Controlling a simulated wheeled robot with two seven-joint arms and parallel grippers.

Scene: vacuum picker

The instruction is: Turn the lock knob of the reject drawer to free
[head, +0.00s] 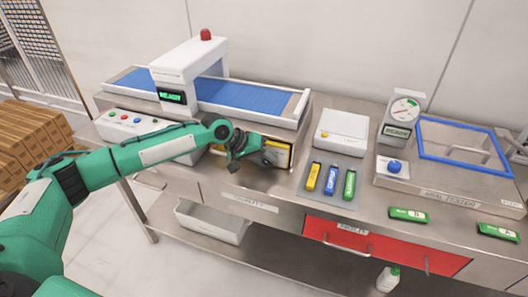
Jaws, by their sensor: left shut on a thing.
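My right gripper is not in view.
The conveyor machine (252,96) with a blue belt stands behind my left gripper. To the right are a white box (341,131), coloured packs (331,180) and a blue-framed tester (465,144). A red drawer (390,250) and a grey bin (213,222) are below.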

